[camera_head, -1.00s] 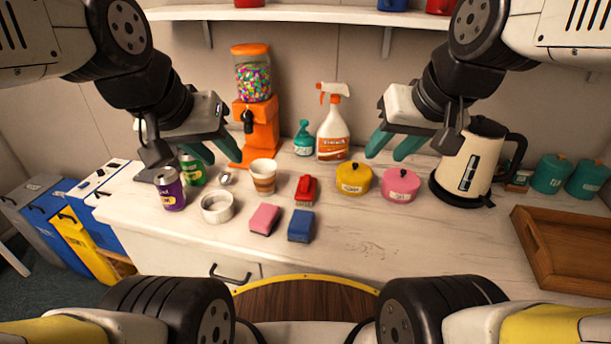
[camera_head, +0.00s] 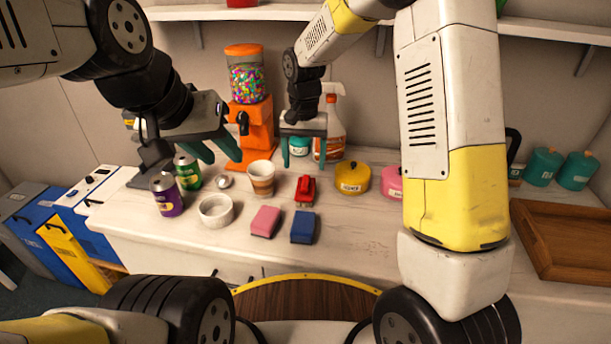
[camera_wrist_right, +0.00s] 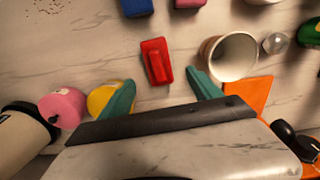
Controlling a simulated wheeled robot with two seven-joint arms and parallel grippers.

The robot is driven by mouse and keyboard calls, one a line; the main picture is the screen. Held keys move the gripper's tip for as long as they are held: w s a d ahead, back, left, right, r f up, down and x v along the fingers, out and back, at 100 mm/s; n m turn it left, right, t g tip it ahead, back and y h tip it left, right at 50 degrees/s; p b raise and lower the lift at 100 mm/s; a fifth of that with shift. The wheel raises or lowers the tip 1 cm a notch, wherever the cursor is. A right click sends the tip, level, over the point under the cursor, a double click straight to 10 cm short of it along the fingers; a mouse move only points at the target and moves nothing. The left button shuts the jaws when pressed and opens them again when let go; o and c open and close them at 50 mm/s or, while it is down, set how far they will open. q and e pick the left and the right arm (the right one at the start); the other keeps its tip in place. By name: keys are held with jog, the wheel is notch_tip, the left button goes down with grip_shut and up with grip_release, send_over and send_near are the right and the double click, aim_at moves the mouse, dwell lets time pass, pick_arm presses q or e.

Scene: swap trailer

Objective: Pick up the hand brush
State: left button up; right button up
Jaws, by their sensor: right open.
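A red object with a raised grip, which looks like the hand brush (camera_head: 305,190), lies on the white counter (camera_head: 350,236) between the cup and the yellow pot. In the right wrist view the hand brush (camera_wrist_right: 156,62) lies just beyond the gap between my right fingertips, untouched. My right gripper (camera_head: 303,157) is open and empty, above the counter behind the brush; its teal fingers also show in the wrist view (camera_wrist_right: 162,82). My left gripper (camera_head: 214,156) hangs apart-fingered and empty above the cans, left of the brush.
A striped cup (camera_head: 261,180), pink sponge (camera_head: 265,222) and blue sponge (camera_head: 303,227) surround the brush. A yellow pot (camera_head: 353,178) stands to its right. An orange candy dispenser (camera_head: 252,135) and spray bottle (camera_head: 334,130) stand behind. A wooden tray (camera_head: 560,268) is at right.

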aim_at(305, 181)
notch_tip(305, 181, down, 8)
jog(key=shift+s+d+r, duration=0.1)
jog(key=shift+s+d, duration=0.05)
grip_shut()
dwell(0.5)
